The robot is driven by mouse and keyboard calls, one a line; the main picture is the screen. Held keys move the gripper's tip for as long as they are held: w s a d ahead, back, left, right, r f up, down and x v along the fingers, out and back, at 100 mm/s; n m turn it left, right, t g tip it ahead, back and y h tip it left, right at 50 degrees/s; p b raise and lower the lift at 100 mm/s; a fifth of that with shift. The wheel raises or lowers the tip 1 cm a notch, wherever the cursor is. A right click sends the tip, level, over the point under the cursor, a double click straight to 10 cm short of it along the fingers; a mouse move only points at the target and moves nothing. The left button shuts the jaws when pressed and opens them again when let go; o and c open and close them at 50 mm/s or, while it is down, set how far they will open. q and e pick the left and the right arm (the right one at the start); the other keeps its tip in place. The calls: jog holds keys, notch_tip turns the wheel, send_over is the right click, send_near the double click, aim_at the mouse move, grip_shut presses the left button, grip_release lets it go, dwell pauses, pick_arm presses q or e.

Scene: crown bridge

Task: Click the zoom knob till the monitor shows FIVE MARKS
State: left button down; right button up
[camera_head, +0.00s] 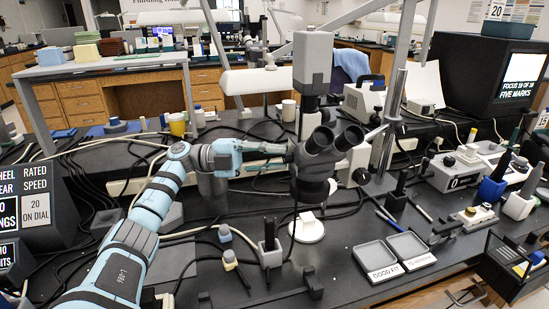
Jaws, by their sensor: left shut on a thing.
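The microscope (318,165) stands upright in the middle of the bench, with its dark eyepieces facing me. My left arm comes in from the lower left, and my left gripper (287,152) is at the left side of the microscope head. It is shut on the zoom knob, which is mostly hidden by the fingers. The monitor (468,72) is a black box at the upper right. Its bright screen is seen at an angle, and the text under it appears to read FOCUS 10 OF 10 and FIVE MARKS. My right gripper is not visible.
Two grey trays (377,257), one labelled GOOD FIT, lie at the front right. Small holders (270,254) and a white round stand (307,230) are in front of the microscope. Cables cross the bench. Display signs (38,207) stand at the left edge.

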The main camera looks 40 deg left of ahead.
pick_arm(q)
jog(key=c, duration=1.4)
grip_release()
jog(key=v, duration=1.2)
